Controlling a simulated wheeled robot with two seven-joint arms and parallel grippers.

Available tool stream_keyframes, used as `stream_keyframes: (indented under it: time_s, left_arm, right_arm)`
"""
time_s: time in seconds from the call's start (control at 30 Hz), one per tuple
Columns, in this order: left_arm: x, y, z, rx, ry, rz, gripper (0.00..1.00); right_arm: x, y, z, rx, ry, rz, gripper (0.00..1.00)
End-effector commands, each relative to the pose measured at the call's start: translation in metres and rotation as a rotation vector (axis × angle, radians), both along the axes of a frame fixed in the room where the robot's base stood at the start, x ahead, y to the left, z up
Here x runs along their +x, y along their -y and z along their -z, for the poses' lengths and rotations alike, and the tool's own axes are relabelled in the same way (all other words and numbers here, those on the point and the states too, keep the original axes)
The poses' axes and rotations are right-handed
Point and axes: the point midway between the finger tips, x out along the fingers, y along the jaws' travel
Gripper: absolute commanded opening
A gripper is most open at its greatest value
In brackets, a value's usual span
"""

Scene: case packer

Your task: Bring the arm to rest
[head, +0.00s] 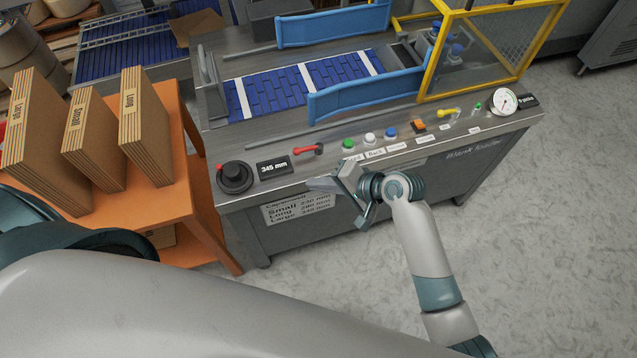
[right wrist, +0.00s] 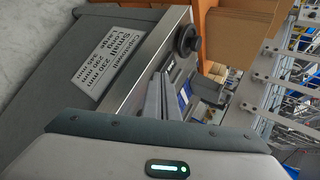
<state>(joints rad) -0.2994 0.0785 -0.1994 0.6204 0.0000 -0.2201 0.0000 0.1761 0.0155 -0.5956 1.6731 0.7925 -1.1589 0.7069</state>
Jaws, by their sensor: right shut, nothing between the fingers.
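My right gripper (head: 332,186) is shut and empty. In the head view it hangs in front of the control panel's front edge, near the red-handled lever (head: 308,149) and the 345 mm display (head: 274,168). In the right wrist view its fingers (right wrist: 155,98) point toward the machine's front edge and the black knob (right wrist: 187,40). Whether the fingers touch the edge I cannot tell. My right arm comes in from the lower right of the head view. The left gripper does not show; only parts of my own body fill the lower left.
The blank loader (head: 400,165) has blue guides (head: 335,24), a yellow-framed guard (head: 490,50), coloured buttons and a gauge (head: 503,101). An orange table (head: 160,215) at the left holds cardboard stacks (head: 146,128). Grey floor (head: 560,230) at the right is clear.

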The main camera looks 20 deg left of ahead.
Motion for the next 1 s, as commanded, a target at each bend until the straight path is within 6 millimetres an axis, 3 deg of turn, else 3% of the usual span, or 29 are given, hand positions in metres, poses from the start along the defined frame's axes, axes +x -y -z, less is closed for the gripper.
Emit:
stream_keyframes:
  time_s: [0.67,0.77,0.87,1.0]
  left_arm:
    - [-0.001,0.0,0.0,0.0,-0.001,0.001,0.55]
    - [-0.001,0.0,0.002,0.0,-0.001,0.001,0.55]
    - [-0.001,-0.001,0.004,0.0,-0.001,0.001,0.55]
    - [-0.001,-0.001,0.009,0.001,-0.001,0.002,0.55]
  right_arm:
    - [0.0,0.002,0.003,-0.003,0.0,0.004,0.0]
    - [0.002,0.007,0.016,-0.016,0.001,0.018,0.0]
    - [0.005,0.018,0.041,-0.044,0.005,0.045,0.0]
    - [0.007,0.045,0.1,-0.116,0.016,0.096,0.0]
